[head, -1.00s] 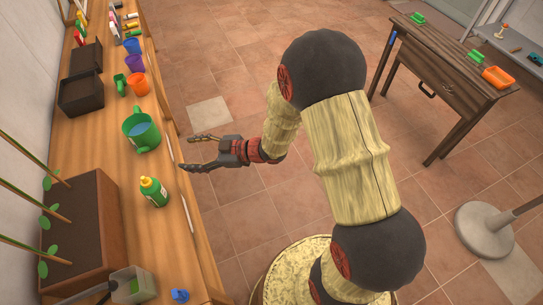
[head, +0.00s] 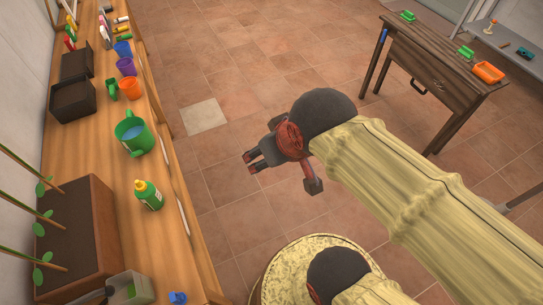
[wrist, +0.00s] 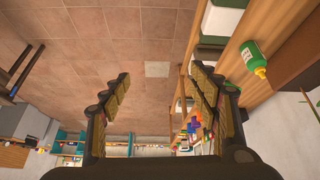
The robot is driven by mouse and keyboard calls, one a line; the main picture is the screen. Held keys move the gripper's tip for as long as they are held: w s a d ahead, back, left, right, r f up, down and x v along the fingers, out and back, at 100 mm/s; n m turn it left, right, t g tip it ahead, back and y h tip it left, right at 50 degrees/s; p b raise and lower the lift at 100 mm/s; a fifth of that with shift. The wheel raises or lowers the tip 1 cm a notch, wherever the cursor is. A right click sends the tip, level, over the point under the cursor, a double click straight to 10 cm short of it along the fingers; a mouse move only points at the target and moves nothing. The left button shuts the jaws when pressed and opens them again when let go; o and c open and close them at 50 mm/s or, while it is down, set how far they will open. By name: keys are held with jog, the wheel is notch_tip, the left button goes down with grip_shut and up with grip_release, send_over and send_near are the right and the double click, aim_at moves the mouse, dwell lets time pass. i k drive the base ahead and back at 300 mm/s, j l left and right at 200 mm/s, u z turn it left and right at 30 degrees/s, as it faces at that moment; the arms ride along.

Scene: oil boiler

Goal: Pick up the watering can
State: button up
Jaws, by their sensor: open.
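The watering can (head: 133,137) is green, with an open top showing blue inside. It stands upright on the wooden bench at the left of the head view. My gripper (head: 251,162) is above the tiled floor, to the right of the can and clearly apart from it. In the wrist view my gripper (wrist: 161,77) has its two fingers spread wide with nothing between them.
On the wooden bench (head: 118,190), a green bottle (head: 149,196) stands nearer than the can; it also shows in the wrist view (wrist: 253,55). Cups, dark trays (head: 73,100) and a brown planter (head: 80,240) flank it. A dark table (head: 440,75) stands right. Floor between is clear.

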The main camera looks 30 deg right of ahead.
aim_at(133, 133)
jog(key=j+u, duration=0.1)
jog(key=u, duration=1.75)
jog(key=i+l+z, duration=0.45)
jog(key=l, duration=0.5)
jog(key=i+l+z, duration=0.45)
jog(key=i+l, duration=0.3)
